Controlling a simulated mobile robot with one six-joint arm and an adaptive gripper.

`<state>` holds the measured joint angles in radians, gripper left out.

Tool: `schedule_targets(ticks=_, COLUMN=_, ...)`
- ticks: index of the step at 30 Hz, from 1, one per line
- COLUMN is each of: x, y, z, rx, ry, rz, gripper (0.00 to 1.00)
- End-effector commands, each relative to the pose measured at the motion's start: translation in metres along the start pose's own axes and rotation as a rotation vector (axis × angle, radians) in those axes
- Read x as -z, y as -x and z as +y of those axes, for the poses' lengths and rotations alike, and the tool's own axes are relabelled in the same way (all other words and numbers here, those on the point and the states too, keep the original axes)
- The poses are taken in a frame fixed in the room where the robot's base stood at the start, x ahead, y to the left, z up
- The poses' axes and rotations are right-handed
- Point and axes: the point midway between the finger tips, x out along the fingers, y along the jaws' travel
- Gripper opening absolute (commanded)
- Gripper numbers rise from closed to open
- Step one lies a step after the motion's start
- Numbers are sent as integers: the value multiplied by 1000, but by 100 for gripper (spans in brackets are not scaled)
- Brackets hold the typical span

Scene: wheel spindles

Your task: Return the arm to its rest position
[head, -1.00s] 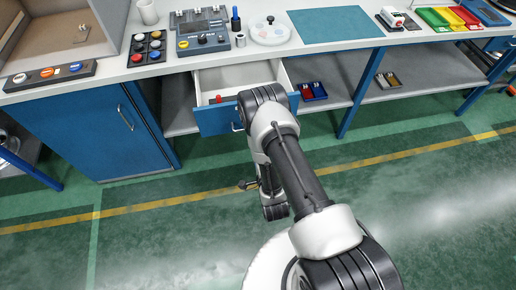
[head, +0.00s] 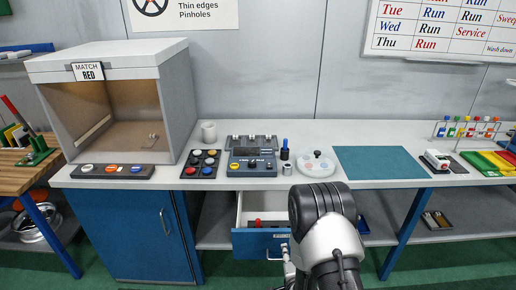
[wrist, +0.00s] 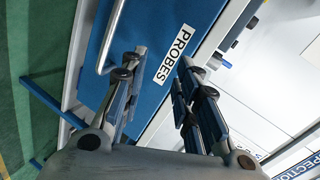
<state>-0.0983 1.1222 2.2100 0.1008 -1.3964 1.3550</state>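My arm (head: 325,215) rises at the bottom of the head view, folded in front of the bench. In the wrist view my gripper (wrist: 160,66) has its two fingers apart with nothing between them. Beyond the fingers is the blue front of a drawer (wrist: 140,28) with a PROBES label and a metal handle. In the head view a drawer (head: 262,243) under the bench stands pulled out, with a red item (head: 258,222) inside. My arm hides part of its right side.
The bench top (head: 375,150) carries a grey booth (head: 120,90), a button tray (head: 203,162), a blue-grey instrument (head: 252,161), a round white dish (head: 316,164) and a teal mat (head: 378,163). A blue cabinet (head: 130,235) stands left of the drawer. Green floor lies in front.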

Motion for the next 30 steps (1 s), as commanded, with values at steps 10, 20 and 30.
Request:
schedule_targets(ticks=10, x=32, y=37, z=-121, rx=-190, ry=346, rz=-100, gripper=29)
schedule_targets(ticks=20, x=56, y=150, z=-188, rx=-343, ry=695, rz=-267, gripper=29)
schedule_targets(ticks=30, x=71, y=311, z=-195, rx=-462, ry=1051, rz=-491, gripper=29)
